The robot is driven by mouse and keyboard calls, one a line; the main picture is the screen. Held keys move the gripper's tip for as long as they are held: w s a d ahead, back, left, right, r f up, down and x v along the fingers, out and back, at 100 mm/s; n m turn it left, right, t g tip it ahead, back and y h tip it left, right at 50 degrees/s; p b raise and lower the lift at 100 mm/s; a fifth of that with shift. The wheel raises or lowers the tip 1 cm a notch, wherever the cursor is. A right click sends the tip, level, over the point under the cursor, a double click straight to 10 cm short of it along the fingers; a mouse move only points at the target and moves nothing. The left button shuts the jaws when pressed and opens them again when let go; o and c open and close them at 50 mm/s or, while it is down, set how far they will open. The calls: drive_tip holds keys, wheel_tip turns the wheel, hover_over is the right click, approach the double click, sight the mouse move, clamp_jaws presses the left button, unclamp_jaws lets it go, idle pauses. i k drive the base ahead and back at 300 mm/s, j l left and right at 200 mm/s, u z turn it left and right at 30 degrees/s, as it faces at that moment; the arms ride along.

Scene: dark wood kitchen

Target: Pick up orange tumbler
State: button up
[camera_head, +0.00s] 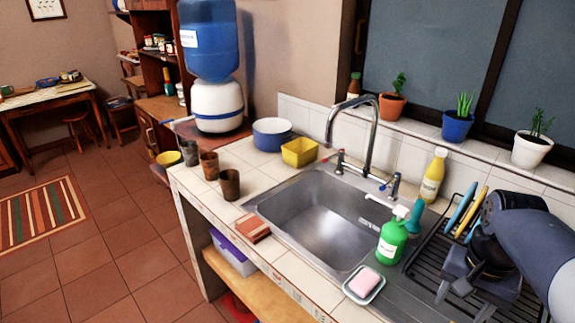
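Three tumblers stand upright in a row at the left end of the tiled counter. The middle tumbler (209,165) is reddish brown and looks the most orange. The front tumbler (229,185) is darker brown, and the back tumbler (190,153) is grey-brown. My gripper (465,298) is at the lower right, above the dish rack and far from the tumblers, with the sink between. Its two fingers look apart with nothing between them.
The sink (322,222) and tall faucet (371,140) fill the middle. A green spray bottle (392,238), soap dish (364,285) and yellow bottle (433,176) stand near my arm. A yellow container (299,152), blue pot (272,134) and water dispenser (217,105) stand behind the tumblers.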

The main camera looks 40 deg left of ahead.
sight(211, 167)
drive_tip(key=u, duration=2)
